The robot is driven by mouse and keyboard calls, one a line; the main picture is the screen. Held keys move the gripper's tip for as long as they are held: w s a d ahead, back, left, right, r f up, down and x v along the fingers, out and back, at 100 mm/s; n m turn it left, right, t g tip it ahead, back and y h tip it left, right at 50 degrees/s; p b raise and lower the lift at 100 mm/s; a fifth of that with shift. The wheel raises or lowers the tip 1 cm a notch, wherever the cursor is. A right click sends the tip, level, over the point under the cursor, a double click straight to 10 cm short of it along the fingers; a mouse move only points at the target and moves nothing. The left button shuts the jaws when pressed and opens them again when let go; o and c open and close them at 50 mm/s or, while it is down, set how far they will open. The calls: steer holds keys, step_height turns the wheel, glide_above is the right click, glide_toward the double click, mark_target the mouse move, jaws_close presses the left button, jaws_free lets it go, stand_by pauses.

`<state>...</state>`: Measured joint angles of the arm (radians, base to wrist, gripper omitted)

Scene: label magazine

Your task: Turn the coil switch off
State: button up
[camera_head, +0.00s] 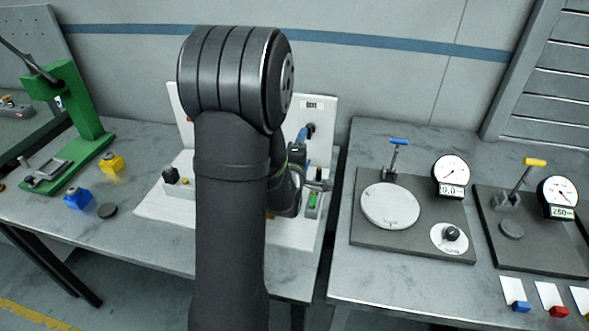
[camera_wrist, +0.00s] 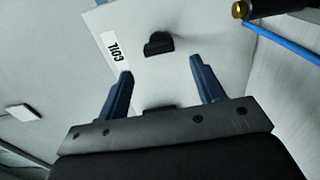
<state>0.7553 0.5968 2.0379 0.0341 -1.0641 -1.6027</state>
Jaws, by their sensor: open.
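The coil switch (camera_wrist: 158,44) is a small black knob on a white panel in the wrist view. A white label reading COIL (camera_wrist: 115,47) is beside it on the left. My gripper (camera_wrist: 160,66) is open, with its two blue-grey fingers apart and pointing toward the panel. The knob appears ahead of the fingertips, roughly between their lines, and no finger touches it. Nothing is held. In the head view my arm covers much of the white fixture (camera_head: 276,234), and I cannot make out the fingertips well there.
A brass fitting (camera_wrist: 241,9) and a blue hose (camera_wrist: 280,42) are at the upper right in the wrist view. In the head view a green press (camera_head: 80,110) and small blue (camera_head: 77,199) and yellow (camera_head: 111,164) blocks stand left. Gauge stations (camera_head: 412,215) occupy the right table.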

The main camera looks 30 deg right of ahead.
mark_target(310, 131)
steer(key=v, duration=1.1)
steer(key=shift+s+a, duration=0.2)
steer(key=shift+a, duration=0.05)
steer(key=shift+d, duration=0.1)
steer(key=x, duration=1.7)
steer(key=shift+w, duration=0.1)
steer(key=shift+d+r+m, duration=0.1)
steer(key=shift+m, duration=3.65)
steer(key=shift+d+r+m, duration=0.1)
steer(key=shift+m, duration=3.65)
steer(key=shift+c, duration=0.4)
